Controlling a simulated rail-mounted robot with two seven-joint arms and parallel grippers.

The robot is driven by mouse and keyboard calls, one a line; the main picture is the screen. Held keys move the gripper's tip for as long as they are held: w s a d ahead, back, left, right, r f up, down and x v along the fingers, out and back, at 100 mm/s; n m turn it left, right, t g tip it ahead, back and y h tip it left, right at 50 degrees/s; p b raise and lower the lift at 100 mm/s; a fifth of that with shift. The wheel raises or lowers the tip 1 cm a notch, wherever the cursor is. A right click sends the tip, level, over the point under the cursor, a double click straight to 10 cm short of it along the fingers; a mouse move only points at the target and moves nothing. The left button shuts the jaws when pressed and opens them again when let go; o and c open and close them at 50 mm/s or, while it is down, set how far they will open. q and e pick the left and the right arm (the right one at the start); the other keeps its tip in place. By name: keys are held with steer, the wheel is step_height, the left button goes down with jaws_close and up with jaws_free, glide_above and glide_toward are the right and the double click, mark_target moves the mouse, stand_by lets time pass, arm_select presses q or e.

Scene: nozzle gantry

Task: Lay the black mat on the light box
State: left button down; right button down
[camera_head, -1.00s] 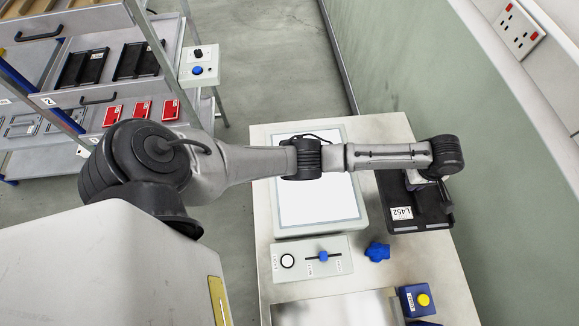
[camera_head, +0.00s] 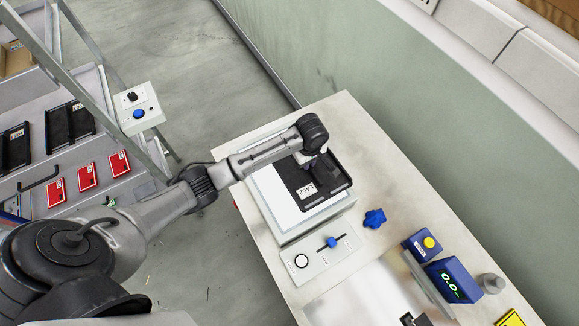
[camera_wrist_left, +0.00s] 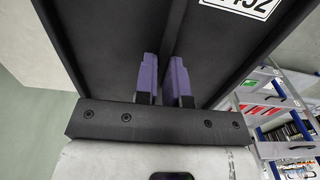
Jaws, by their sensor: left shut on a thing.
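The black mat (camera_head: 335,188) is a dark, tray-like piece with a white L452 label. In the head view it is over the right part of the light box (camera_head: 269,191), whose white lit panel shows at its left. I cannot tell whether the mat touches the panel or hangs just above it. My left gripper (camera_wrist_left: 163,80), with purple fingers, is shut on a rib of the mat in the left wrist view. In the head view its fingers are hidden by the wrist. My right gripper is not in view.
A control panel with a slider (camera_head: 325,247) lies in front of the light box. A blue knob-like part (camera_head: 374,218), a yellow-button box (camera_head: 422,243) and a blue display (camera_head: 453,281) stand to the right. A shelf rack with red cases (camera_head: 88,176) is at left. The far tabletop is clear.

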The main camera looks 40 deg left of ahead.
mark_target(291, 161)
arm_select(q)
steer(key=a+f, duration=0.1)
steer(key=s+a+f, duration=0.1)
steer(key=a, duration=0.1)
steer(key=s+a+f, duration=0.1)
steer(key=a, duration=0.1)
steer(key=shift+s+f, duration=0.1)
steer(key=shift+s, duration=0.05)
steer(key=shift+f, duration=2)
steer(key=shift+f, duration=0.1)
steer(key=c, duration=1.2)
jaws_free()
